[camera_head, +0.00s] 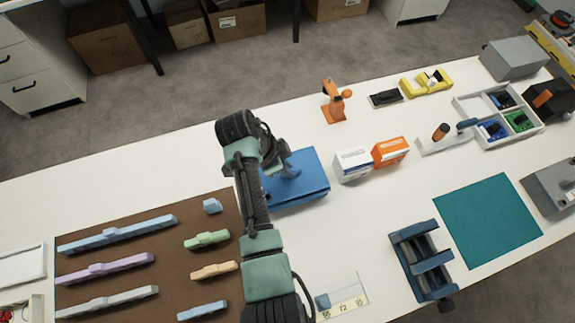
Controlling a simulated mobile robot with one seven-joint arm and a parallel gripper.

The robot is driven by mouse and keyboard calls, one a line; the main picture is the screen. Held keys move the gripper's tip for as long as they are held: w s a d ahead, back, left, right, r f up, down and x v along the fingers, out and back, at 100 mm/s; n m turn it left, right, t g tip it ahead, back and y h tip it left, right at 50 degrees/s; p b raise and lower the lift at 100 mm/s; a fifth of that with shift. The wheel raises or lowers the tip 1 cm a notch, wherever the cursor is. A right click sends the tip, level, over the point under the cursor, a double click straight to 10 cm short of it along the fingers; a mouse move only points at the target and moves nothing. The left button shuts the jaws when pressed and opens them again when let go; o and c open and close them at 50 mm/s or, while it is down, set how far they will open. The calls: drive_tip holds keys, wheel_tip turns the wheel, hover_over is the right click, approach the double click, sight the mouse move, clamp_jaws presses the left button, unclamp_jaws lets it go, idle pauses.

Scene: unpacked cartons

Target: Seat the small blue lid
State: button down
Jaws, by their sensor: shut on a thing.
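A flat blue lid (312,180) shows beside my arm, left of the white and orange cartons, with a darker blue edge along its front. My gripper (287,172) is over the middle of it, shut on what looks like its raised grip. My arm hides the lid's left part and most of the fingers. I cannot tell whether the lid rests on a box of the same blue or hangs just above the table.
A white carton (353,165) and an orange carton (391,152) stand close on the right. An orange stand (335,101) is behind them. A brown mat (170,265) with coloured bars lies left. A blue fixture (423,262) and teal mat (487,220) lie right.

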drive_tip(key=shift+f+b, duration=0.35)
drive_tip(key=shift+f, duration=0.25)
drive_tip(key=c, duration=0.8)
unclamp_jaws()
drive_tip(key=shift+r, duration=0.15)
drive_tip(key=v, duration=1.2)
drive_tip(key=shift+s+a+r, duration=0.1)
drive_tip(key=shift+a+r, duration=0.1)
drive_tip(key=shift+r, duration=0.15)
